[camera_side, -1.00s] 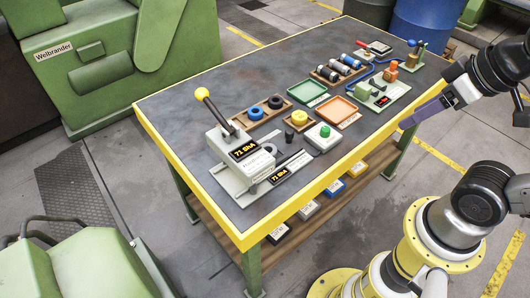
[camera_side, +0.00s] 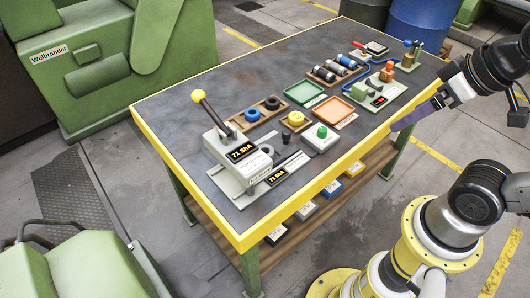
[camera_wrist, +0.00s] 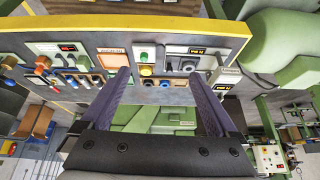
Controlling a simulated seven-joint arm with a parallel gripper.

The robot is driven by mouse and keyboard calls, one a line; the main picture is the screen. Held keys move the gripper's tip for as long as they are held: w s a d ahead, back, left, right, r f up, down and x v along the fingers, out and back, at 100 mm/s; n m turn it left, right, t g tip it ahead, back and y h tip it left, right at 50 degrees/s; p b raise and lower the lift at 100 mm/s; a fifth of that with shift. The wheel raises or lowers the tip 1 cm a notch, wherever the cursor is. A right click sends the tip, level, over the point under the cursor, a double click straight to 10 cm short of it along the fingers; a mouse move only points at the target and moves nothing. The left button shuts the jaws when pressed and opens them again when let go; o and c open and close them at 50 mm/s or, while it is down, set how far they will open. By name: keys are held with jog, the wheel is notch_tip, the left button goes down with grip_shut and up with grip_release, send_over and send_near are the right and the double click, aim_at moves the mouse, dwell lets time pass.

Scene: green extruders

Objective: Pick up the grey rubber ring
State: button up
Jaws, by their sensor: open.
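A round grey piece (camera_side: 267,149) shows at the base of the white hardness tester (camera_side: 238,160). It may be the grey rubber ring, but it is too small to tell. A grey round piece also shows beside the tester in the wrist view (camera_wrist: 187,66). A wooden tray (camera_side: 262,119) holds a blue ring (camera_side: 252,114) and a black ring (camera_side: 271,103). A yellow ring (camera_side: 296,118) sits on a small wooden block. My gripper (camera_side: 398,126) is open and empty, above the table's right edge, well away from the rings. Its two fingers stand wide apart in the wrist view (camera_wrist: 160,80).
A green tray (camera_side: 300,92) and an orange tray (camera_side: 333,110) lie mid-table. A box with a green button (camera_side: 322,132) stands near the front. A rack of rollers (camera_side: 335,71) and a fixture (camera_side: 375,92) stand farther back.

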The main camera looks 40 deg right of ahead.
jog(key=w+r+m, duration=0.6)
jog(key=w+m, duration=0.1)
jog(key=m, duration=0.5)
jog(key=m+g, duration=0.6)
jog(key=m, duration=0.4)
send_over(265, 147)
jog(key=s, duration=0.1)
notch_tip(265, 147, down, 16)
jog(key=f, duration=0.7)
jog(key=shift+s+a, duration=0.15)
jog(key=shift+a, duration=0.2)
jog(key=shift+w+f, duration=0.2)
jog(key=shift+f, duration=2.9)
